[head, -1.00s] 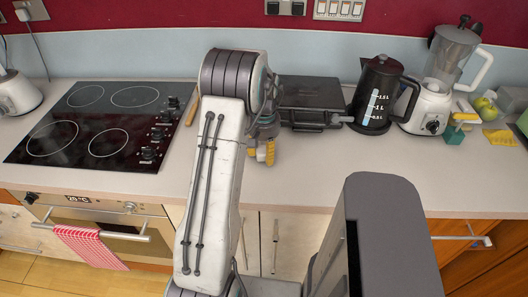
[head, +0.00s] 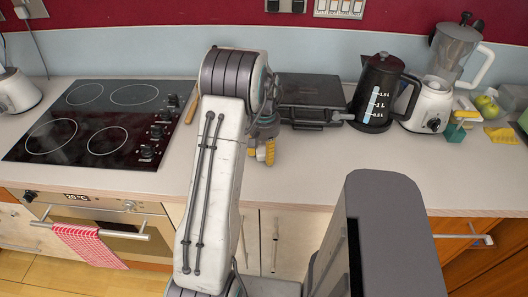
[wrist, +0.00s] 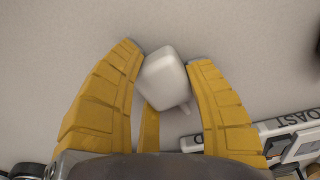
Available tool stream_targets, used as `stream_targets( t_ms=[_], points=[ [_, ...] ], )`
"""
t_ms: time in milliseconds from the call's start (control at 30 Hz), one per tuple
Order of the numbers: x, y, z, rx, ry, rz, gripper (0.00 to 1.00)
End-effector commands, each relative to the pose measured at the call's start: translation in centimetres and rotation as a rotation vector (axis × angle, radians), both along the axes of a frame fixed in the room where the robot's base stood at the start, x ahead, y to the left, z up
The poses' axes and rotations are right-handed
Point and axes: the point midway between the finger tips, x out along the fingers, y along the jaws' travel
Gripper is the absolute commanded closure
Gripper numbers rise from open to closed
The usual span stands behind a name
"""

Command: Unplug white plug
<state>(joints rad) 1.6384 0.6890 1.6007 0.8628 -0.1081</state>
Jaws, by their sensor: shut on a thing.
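A white block-shaped plug (wrist: 164,76) with rounded edges sits between the yellow fingers of my gripper (wrist: 168,62) in the wrist view. My gripper is shut on it. A short white stub extends from its lower right side. A plain pale surface lies behind it; no socket holes are visible around it. In the head view my gripper (head: 264,153) is low over the counter, partly behind my arm, and the plug in it cannot be made out. A white plug or socket (head: 31,8) with a cord is on the wall at the upper left.
A black flat appliance (head: 312,92) and a black kettle (head: 378,98) stand right of my arm, with a white blender (head: 430,105) beyond. A black cooktop (head: 100,120) is at left. The counter front (head: 330,180) is clear. A part lettered "TOAST" (wrist: 295,120) shows at lower right.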

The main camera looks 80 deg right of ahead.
Motion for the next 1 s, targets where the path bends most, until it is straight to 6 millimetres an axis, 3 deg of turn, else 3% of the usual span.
stream_targets(
  t_ms=[300,667,1000],
  points=[
    [0.0,0.0,0.0,0.000,0.000,0.000,0.25],
    [0.0,-0.1,0.4,-0.002,0.000,0.000,0.24],
    [0.0,-0.2,5.4,-0.006,0.001,0.000,0.24]
  ],
)
